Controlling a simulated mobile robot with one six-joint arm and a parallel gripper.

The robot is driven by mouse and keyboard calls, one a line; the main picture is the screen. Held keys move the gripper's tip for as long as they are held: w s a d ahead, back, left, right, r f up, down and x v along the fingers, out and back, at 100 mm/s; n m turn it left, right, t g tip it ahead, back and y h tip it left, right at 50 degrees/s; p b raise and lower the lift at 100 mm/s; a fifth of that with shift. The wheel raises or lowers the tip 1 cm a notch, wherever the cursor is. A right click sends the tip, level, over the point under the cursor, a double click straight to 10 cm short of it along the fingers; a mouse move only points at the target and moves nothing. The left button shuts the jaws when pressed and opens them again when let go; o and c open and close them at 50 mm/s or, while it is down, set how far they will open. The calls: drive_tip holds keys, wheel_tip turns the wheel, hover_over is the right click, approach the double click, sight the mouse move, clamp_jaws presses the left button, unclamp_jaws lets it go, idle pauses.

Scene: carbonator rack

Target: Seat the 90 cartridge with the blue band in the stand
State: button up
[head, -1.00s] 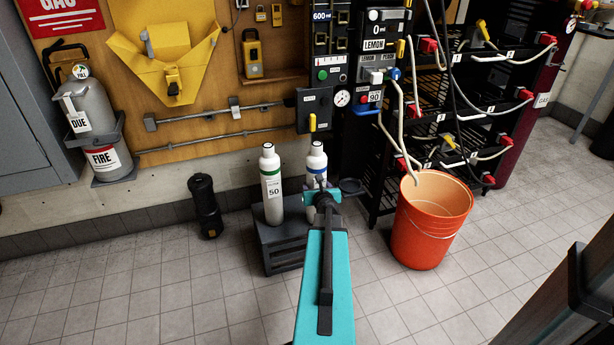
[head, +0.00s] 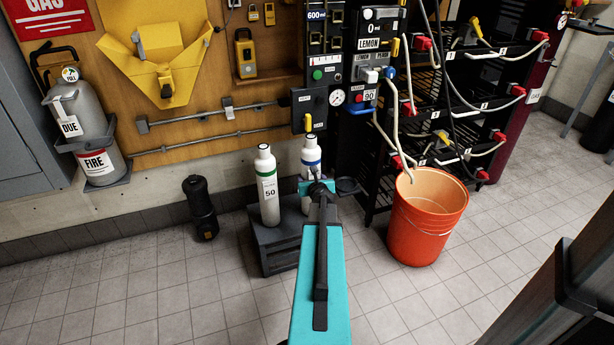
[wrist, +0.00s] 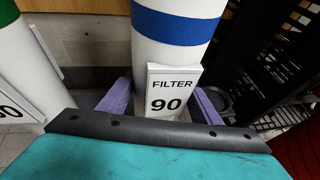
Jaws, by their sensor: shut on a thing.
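The 90 cartridge (head: 311,150) is white with a blue band. In the wrist view the cartridge (wrist: 172,60) stands close in front of the camera, its "FILTER 90" label facing me. My gripper (wrist: 160,102) has its purple fingers on either side of the cartridge and is shut on it.
An orange bucket (head: 428,220) is to the right, before a black rack (head: 450,110) with hoses. A black canister (head: 200,208) stands left.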

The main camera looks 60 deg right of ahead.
drive_tip(key=shift+w+d+r, duration=0.1)
drive_tip(key=shift+w, duration=0.2)
drive_tip(key=shift+f, duration=0.25)
drive_tip(key=o, duration=1.5)
drive_tip(key=shift+c, duration=0.2)
drive_tip(key=shift+b, duration=0.4)
